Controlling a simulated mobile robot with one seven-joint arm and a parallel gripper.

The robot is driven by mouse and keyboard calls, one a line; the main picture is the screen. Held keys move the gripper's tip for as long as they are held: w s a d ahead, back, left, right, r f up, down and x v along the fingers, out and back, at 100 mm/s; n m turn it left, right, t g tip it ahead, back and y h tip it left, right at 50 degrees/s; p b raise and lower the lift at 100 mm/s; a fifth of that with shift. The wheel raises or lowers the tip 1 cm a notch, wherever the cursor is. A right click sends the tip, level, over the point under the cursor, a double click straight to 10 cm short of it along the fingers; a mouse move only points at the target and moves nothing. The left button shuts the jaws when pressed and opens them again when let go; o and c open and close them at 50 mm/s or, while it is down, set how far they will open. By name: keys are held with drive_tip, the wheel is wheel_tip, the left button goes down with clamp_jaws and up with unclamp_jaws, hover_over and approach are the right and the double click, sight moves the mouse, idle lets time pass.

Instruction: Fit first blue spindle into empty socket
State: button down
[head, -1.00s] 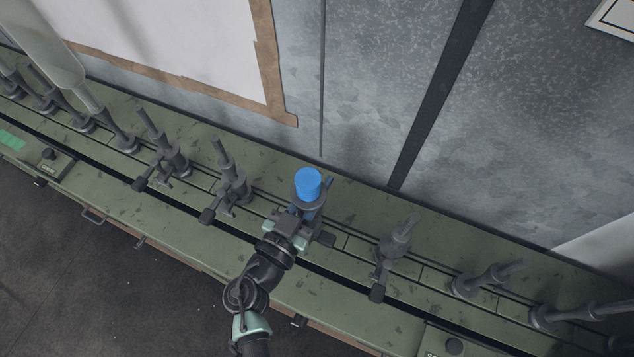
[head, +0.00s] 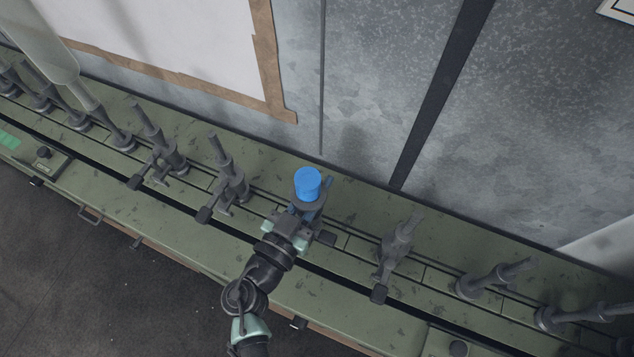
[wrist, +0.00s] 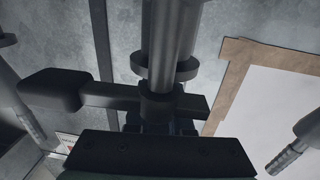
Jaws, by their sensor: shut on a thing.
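The blue spindle (head: 307,184) shows its bright blue round top in the head view, above the green bench. My gripper (head: 298,216) is just below that top, shut on the spindle; its fingertips are largely hidden. In the wrist view a grey shaft with round collars (wrist: 167,66) stands in front of the dark gripper body (wrist: 160,155); no blue shows there. The empty socket cannot be made out, and whether the spindle's lower end touches one is hidden.
Grey spindles on round bases stand along the green bench (head: 180,205), the nearest on the left (head: 224,165) and right (head: 400,240). Some have levers sticking out forward. A metal wall (head: 360,90) rises behind. A pale bottle (head: 45,45) is at the upper left.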

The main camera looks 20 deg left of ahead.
drive_tip(key=shift+r, duration=0.1)
drive_tip(key=c, duration=0.7)
unclamp_jaws()
drive_tip(key=shift+c, duration=0.2)
drive_tip(key=shift+s, duration=0.25)
drive_tip(key=s+a+b, duration=0.1)
drive_tip(key=s+b, duration=0.1)
drive_tip(key=s, duration=1)
drive_tip(key=shift+s+a, duration=0.2)
drive_tip(key=shift+a, duration=0.15)
